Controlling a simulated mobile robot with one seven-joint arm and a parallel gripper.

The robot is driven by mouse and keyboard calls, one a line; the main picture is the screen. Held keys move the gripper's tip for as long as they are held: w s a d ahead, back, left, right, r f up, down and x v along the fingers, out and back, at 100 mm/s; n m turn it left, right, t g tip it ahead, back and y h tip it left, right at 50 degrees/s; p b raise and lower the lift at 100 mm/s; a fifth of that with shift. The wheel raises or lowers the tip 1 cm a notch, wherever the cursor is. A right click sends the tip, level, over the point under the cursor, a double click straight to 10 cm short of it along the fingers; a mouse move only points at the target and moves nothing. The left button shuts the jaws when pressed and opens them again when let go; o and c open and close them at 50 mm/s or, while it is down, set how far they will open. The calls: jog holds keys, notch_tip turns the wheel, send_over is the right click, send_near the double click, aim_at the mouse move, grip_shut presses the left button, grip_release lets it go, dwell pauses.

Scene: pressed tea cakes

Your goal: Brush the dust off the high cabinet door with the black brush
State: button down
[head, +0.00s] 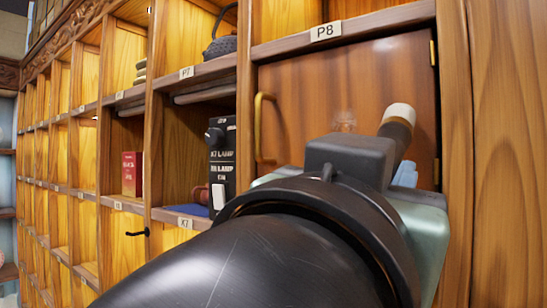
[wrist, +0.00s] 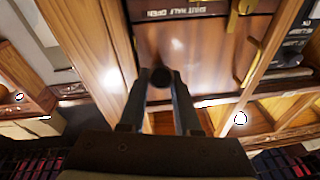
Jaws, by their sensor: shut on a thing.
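The high cabinet door (head: 295,95) is brown wood with a brass handle (head: 258,128) on its left, under the label P8. It looks shut. A faint pale dust smudge (head: 344,122) shows on it, just above my wrist. A dark rod with a cream end (head: 398,114), apparently the brush, rises in front of the door's right part. In the wrist view my gripper (wrist: 161,86) is shut on a dark round end of the brush (wrist: 161,76), with the door (wrist: 210,55) beyond. My wrist hides the fingers in the head view. I cannot tell whether the brush touches the door.
Open wooden cubbies fill the left. A wooden post (head: 455,190) borders the door on the right. A black hook (head: 137,232) sticks out lower left.

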jog(key=w+a, duration=0.5)
jog(key=a, duration=0.2)
jog(key=shift+w+a, duration=0.3)
jog(key=shift+w, duration=0.05)
dwell(0.5)
jog(key=shift+s+r, duration=0.1)
jog(key=shift+a+r+b+v, duration=0.1)
jog(key=shift+r+b+v, duration=0.1)
jog(key=shift+v, duration=0.7)
jog(key=shift+a+r+b+v, duration=0.1)
jog(key=shift+r+v, duration=0.05)
jog(key=shift+v, duration=0.8)
jog(key=shift+a+r+b+v, duration=0.1)
jog(key=shift+r+v, duration=0.1)
jog(key=shift+v, duration=0.7)
jog(key=v, duration=0.3)
jog(key=shift+a+r, duration=0.15)
jog(key=shift+r, duration=0.2)
